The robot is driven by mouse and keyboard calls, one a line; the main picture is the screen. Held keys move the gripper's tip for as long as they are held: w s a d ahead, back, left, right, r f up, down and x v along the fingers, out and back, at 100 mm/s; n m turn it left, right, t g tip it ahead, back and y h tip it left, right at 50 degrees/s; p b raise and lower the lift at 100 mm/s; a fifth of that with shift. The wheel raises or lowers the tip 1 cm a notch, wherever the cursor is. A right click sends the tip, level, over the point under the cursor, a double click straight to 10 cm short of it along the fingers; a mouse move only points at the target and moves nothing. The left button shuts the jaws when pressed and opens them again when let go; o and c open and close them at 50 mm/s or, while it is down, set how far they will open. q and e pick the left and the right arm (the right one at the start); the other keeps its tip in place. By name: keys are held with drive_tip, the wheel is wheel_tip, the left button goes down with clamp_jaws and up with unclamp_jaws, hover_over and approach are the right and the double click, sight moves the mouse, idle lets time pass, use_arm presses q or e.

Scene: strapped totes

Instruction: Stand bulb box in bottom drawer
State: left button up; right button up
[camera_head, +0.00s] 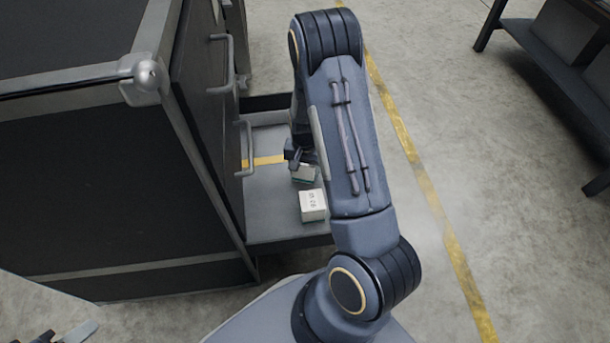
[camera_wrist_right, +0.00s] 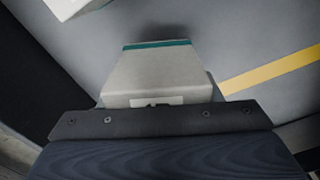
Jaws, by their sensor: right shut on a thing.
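My right gripper (camera_head: 300,160) is shut on a small pale box, taken as the bulb box (camera_head: 305,174), low over or in the open bottom drawer (camera_head: 275,229). In the right wrist view the held bulb box (camera_wrist_right: 160,72) is pale grey with a teal band at its far end; the gripper (camera_wrist_right: 160,118) hides its near part. I cannot tell whether the box touches the drawer floor. A bit of my left gripper (camera_head: 75,333) shows at the bottom left edge, away from the drawer; its jaws are unclear.
A second white box (camera_head: 313,205) with dark print stands in the drawer close to the held one; its corner shows in the wrist view (camera_wrist_right: 72,6). A yellow stripe (camera_head: 263,161) crosses the drawer floor. The dark cabinet (camera_head: 110,190) with handles stands left. A dark shelf (camera_head: 560,60) stands right.

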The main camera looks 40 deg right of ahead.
sight(305, 174)
drive_tip(key=f+b, duration=0.1)
drive_tip(key=f, duration=0.1)
drive_tip(key=f+b, duration=0.1)
drive_tip(key=f, duration=0.1)
drive_tip(key=shift+w+d, duration=0.2)
drive_tip(key=shift+r, duration=0.2)
drive_tip(key=shift+f, duration=0.15)
drive_tip(key=o, duration=1)
drive_tip(key=shift+o, duration=0.2)
